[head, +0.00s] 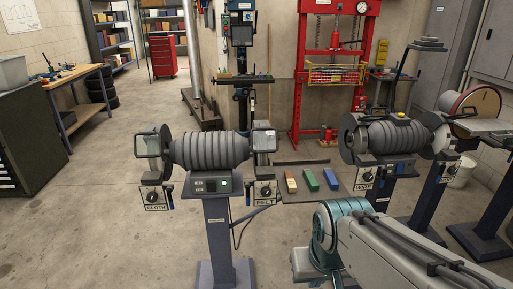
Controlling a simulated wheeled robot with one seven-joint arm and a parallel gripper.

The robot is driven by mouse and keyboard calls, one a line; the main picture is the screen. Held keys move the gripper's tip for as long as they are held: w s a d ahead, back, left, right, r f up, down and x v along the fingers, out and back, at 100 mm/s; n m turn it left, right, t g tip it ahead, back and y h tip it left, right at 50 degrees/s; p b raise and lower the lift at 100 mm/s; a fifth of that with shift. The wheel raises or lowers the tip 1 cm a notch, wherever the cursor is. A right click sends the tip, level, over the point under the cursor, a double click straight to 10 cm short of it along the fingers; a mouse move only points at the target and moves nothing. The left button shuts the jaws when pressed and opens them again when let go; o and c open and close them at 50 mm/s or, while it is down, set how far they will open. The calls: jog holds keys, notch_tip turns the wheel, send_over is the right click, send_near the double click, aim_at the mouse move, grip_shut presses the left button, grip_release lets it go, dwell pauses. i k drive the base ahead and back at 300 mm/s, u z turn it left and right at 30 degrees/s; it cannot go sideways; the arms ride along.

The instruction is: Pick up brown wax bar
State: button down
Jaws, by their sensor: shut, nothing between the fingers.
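Three small wax bars lie side by side on a dark flat tray (345,187) to the right of the near buffing machine. The leftmost is the brown wax bar (291,186), which looks reddish brown with a paler near end. A green bar (311,181) is in the middle and a blue bar (331,179) is on the right. My arm shows at the lower right, in front of and below the tray. The fingers of my gripper are not visible, and nothing is seen touching the bars.
The near buffing machine (212,150) stands on a grey pedestal (217,235) left of the tray. A second grinder (392,135) on a pedestal stands to the right. A red press (334,60) is behind. Open concrete floor (90,220) lies at the left.

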aim_at(291, 184)
jog(key=z, duration=0.35)
jog(key=i, duration=1.5)
jog(key=z, duration=0.2)
